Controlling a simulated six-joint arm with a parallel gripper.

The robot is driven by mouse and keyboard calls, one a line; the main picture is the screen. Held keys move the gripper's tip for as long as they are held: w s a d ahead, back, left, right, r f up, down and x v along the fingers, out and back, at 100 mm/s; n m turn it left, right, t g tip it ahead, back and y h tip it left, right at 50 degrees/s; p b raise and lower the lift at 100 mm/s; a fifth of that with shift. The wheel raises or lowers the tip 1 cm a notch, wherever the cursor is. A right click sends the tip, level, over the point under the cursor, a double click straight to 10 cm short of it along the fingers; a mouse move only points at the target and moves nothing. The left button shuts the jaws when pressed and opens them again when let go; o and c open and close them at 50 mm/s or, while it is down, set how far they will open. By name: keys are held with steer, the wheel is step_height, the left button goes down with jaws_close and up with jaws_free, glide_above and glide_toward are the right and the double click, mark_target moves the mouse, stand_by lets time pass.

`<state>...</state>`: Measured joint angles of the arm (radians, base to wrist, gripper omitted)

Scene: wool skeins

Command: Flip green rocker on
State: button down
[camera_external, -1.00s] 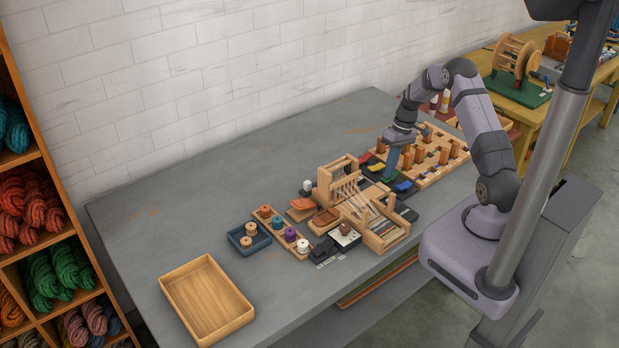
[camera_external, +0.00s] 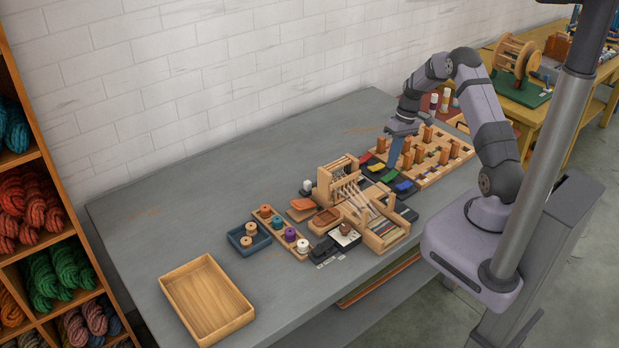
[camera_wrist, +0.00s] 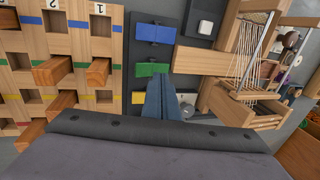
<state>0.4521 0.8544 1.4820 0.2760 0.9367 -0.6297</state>
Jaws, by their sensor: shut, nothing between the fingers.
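The green rocker (camera_wrist: 151,69) sits on a dark switch panel (camera_wrist: 146,52), between the blue rocker (camera_wrist: 155,33) and the yellow rocker (camera_wrist: 138,97). In the external view the green rocker (camera_external: 389,176) shows just below my fingertips. My gripper (camera_wrist: 161,78) is shut and empty, its blue-grey fingers pointing down beside the lower right end of the green rocker in the wrist view. In the external view my gripper (camera_external: 391,167) appears slightly above the panel. Whether it touches the rocker, and which way the rocker tilts, I cannot tell. The red rocker (camera_external: 366,158) shows at the panel's far end.
A wooden peg board (camera_external: 435,178) with upright pegs stands close on one side of the panel. A small wooden loom (camera_external: 340,175) stands close on the other. An empty wooden tray (camera_external: 247,313) lies at the table's left, with free table behind.

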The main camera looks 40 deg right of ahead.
steer(key=shift+a+b+v, duration=0.2)
steer(key=shift+b+v, duration=0.4)
steer(key=shift+v, duration=0.25)
steer(key=a+r+b+v, duration=0.1)
steer(key=a+b+v, duration=0.1)
steer(key=v, duration=0.7)
glide_above(390, 176)
steer(key=shift+f, duration=0.4)
